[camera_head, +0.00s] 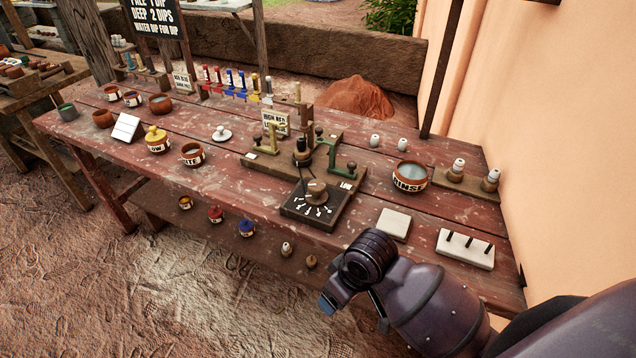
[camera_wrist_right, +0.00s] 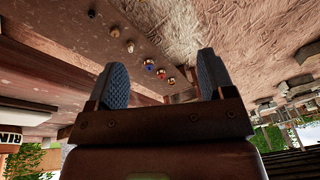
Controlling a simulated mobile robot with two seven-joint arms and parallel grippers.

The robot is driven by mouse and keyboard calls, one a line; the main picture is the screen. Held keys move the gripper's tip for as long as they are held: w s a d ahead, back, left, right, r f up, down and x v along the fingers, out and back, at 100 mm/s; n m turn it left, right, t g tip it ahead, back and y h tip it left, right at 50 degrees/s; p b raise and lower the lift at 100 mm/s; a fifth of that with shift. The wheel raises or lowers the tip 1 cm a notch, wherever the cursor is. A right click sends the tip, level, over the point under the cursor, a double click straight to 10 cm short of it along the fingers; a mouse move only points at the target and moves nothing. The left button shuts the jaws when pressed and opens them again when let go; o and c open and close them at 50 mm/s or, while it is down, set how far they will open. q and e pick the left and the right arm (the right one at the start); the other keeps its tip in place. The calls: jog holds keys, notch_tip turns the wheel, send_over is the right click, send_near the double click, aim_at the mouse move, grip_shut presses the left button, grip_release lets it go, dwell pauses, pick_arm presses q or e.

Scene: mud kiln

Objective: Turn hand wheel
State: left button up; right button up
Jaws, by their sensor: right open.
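The wheel cannot be made out in the wrist view. My left gripper is not in view.
Behind the box stands a brass and green lever mechanism (camera_head: 302,147). To the right are a RINSE bowl (camera_head: 410,176), a white tile (camera_head: 394,224) and a pegged white block (camera_head: 466,250). Small pots (camera_head: 215,214) stand on a lower shelf. An orange wall (camera_head: 560,130) bounds the right.

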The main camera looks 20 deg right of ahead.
jog(key=w+r+n, duration=0.1)
jog(key=w, duration=0.7)
jog(key=m+g+h, duration=0.2)
send_near(318, 185)
notch_tip(318, 185, down, 9)
jog(key=shift+f+b, duration=0.15)
jog(key=shift+b, duration=0.8)
jog(key=c, duration=0.9)
